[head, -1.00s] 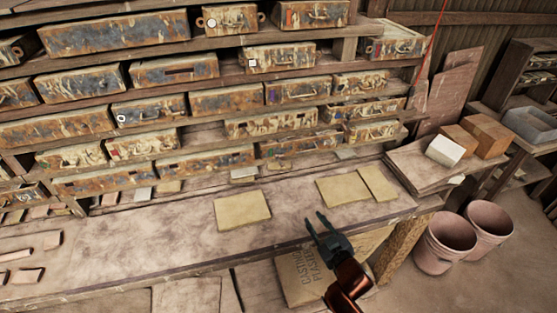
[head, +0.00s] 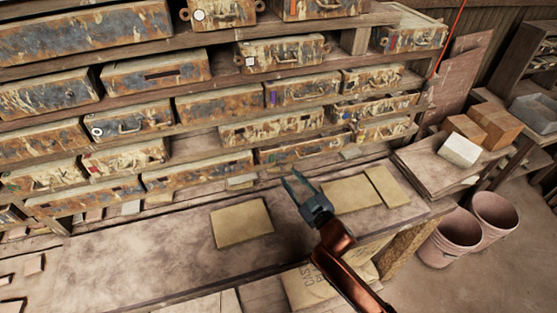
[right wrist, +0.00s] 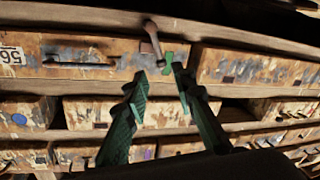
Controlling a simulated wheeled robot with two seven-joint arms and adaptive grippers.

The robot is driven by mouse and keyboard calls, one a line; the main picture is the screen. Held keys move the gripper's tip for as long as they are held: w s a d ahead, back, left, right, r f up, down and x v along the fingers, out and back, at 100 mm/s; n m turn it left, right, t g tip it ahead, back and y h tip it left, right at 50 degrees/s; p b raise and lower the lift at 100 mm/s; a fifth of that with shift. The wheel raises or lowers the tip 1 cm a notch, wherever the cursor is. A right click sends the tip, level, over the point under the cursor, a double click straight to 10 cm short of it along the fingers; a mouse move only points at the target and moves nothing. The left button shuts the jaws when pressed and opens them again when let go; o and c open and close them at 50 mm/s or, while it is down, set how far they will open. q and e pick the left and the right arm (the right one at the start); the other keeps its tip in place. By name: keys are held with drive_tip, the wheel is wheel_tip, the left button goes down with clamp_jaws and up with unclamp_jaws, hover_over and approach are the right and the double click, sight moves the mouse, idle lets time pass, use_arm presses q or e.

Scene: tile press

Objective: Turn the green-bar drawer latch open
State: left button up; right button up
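In the right wrist view, a worn tan drawer (right wrist: 110,75) has a small green mark (right wrist: 168,60) near its right end. A grey metal latch lever (right wrist: 152,38) hangs just left of the mark, slightly tilted. My right gripper (right wrist: 160,72) is open and empty, its two fingertips either side of the green mark as seen; I cannot tell whether they touch anything. In the head view, my right gripper (head: 292,177) is over the bench in front of the lower drawers. I cannot make out the green mark for certain in the head view. My left gripper is out of view.
The drawer rack (head: 230,103) fills the back with several rows of worn drawers. The bench (head: 150,250) carries flat tan tiles (head: 242,223). White and brown blocks (head: 460,150) sit at the right, above two pink buckets (head: 450,238).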

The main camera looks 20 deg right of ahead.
sight(279, 165)
drive_tip(key=x, duration=0.6)
drive_tip(key=shift+a, duration=0.1)
drive_tip(key=shift+w+a+r, duration=0.1)
drive_tip(key=shift+w, duration=0.35)
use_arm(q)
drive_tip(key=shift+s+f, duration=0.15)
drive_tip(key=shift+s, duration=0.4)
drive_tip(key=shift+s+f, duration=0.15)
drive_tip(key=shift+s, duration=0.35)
use_arm(e)
clamp_jaws()
